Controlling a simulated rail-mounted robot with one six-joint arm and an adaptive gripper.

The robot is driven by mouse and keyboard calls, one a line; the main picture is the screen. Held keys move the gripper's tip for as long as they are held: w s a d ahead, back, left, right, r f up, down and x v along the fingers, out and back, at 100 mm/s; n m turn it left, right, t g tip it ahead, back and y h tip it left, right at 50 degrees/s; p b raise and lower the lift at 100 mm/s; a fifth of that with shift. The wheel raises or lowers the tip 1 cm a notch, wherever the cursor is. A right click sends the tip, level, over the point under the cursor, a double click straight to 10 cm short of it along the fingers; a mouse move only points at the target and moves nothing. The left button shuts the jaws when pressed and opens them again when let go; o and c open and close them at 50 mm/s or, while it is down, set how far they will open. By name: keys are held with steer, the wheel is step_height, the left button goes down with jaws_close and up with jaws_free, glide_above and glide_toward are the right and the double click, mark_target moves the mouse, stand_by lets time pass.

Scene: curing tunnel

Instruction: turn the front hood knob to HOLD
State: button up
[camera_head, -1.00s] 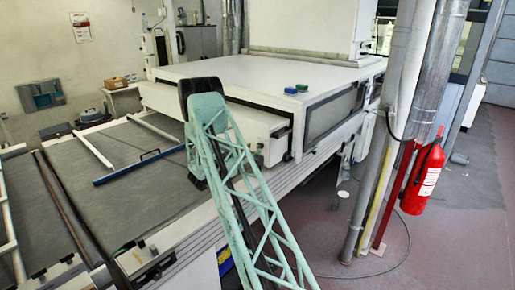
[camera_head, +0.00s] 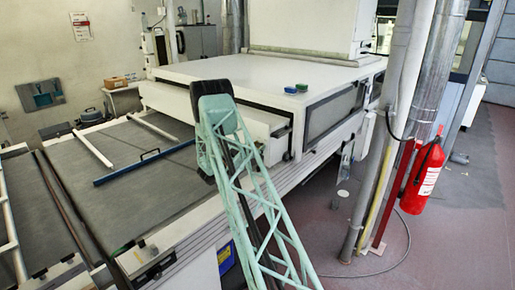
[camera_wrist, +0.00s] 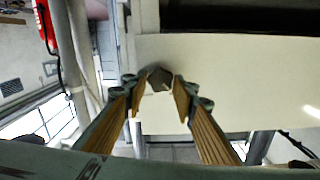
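In the wrist view a small dark, angular knob (camera_wrist: 160,78) sits on the pale front panel (camera_wrist: 235,80) of the hood. My gripper (camera_wrist: 160,86) has its two ribbed, tan-padded fingers spread, with the tips one on each side of the knob. A narrow gap seems to show beside the knob, and I cannot tell whether either tip touches it. Any marking around the knob, including HOLD, is not readable. In the head view the white hood (camera_head: 240,75) stands behind my green lattice arm, which hides the knob and my gripper.
A grey bed (camera_head: 120,180) with a blue bar (camera_head: 140,164) lies left of the hood. Green and blue items (camera_head: 295,88) sit on the hood top. Metal pipes (camera_head: 388,130) and a red extinguisher (camera_head: 424,178) stand at right. Red floor is open beyond.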

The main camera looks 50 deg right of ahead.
steer(key=c, duration=0.4)
steer(key=shift+f+m+b, duration=0.15)
steer(key=shift+m+b, duration=0.65)
steer(key=shift+b, duration=0.65)
steer(key=shift+m+b, duration=0.6)
steer(key=shift+b, duration=0.5)
steer(key=shift+s+f+m+b, duration=0.1)
steer(key=shift+m+b, duration=3.6)
steer(key=shift+b, duration=0.5)
steer(key=shift+s+f+m+b, duration=0.1)
steer(key=shift+m+b, duration=3.6)
steer(key=shift+b, duration=0.5)
steer(key=shift+m, duration=0.3)
